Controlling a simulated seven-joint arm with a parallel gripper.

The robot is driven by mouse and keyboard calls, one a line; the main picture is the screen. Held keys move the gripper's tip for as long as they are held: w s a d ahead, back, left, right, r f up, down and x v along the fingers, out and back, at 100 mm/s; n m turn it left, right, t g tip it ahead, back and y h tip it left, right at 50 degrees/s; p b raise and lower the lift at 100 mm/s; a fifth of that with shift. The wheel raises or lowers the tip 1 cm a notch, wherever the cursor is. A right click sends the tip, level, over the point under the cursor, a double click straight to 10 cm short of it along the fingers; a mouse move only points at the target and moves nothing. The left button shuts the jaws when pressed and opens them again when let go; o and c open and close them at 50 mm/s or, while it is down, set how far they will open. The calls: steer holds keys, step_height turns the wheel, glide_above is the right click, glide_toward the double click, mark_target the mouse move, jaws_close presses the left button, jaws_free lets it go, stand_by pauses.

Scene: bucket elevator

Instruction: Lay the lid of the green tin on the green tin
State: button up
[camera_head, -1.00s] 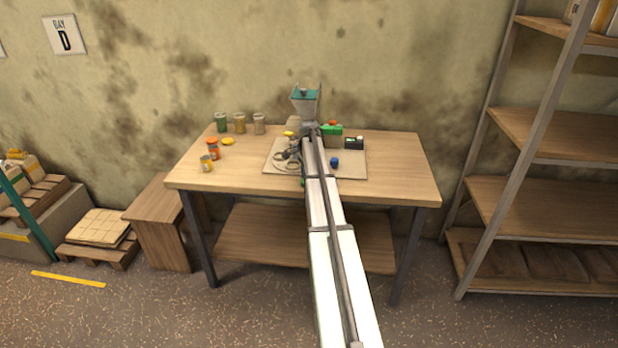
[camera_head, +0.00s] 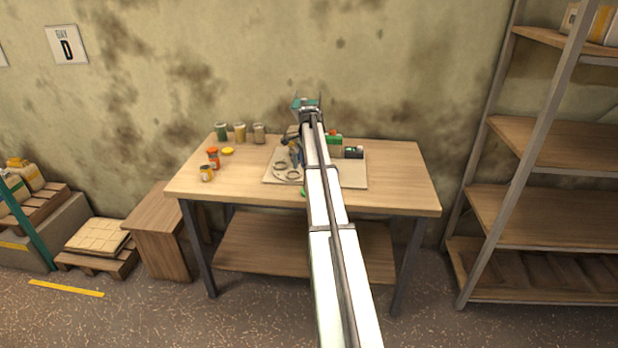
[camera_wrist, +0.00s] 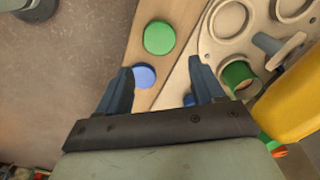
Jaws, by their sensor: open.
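A round green lid (camera_wrist: 158,37) lies flat on the wooden table top in the wrist view, beyond my fingertips. A sliver of green at the table's front edge (camera_head: 303,192) shows beside my arm in the head view. My gripper (camera_wrist: 160,68) is open and empty, with the green lid ahead of the gap between its fingers. A green open-topped cylinder (camera_wrist: 238,75), perhaps the green tin, is at the pale board right of my right finger. A green jar (camera_head: 221,131) also stands at the table's back left. My arm hides part of the table.
A blue disc (camera_wrist: 145,76) lies by my left fingertip. The pale board (camera_head: 352,178) has ring-shaped recesses. A large yellow shape (camera_wrist: 295,105) is close at the wrist view's right. Orange-topped jars (camera_head: 213,157) and a yellow lid (camera_head: 227,151) are on the left.

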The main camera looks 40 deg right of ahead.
steer(key=shift+r, duration=1.4)
steer(key=s+a+f+n+g, duration=0.1)
steer(key=s+a+f+n, duration=0.2)
steer(key=s+a+f, duration=0.65)
steer(key=s+a+f+n+g, duration=0.2)
steer(key=s+a+f+n, duration=0.25)
steer(key=a+f, duration=0.9)
steer(key=s+a+f+n+g, duration=0.15)
steer(key=s+a+f, duration=0.65)
steer(key=f, duration=0.8)
steer(key=s+a+f+n, duration=0.3)
steer(key=s+a, duration=0.2)
steer(key=s, duration=0.5)
steer(key=s+a+f+n+g, duration=0.1)
steer(key=s+a+f+n, duration=0.3)
steer(key=s, duration=0.6)
steer(key=s+a+f+n+g, duration=0.1)
steer(key=s+a+f+n, duration=0.3)
steer(key=s+a, duration=0.3)
steer(key=s, duration=0.3)
steer(key=shift+a+f, duration=0.2)
steer(key=shift+a, duration=0.2)
steer(key=shift+o, duration=0.2)
steer(key=shift+d, duration=0.1)
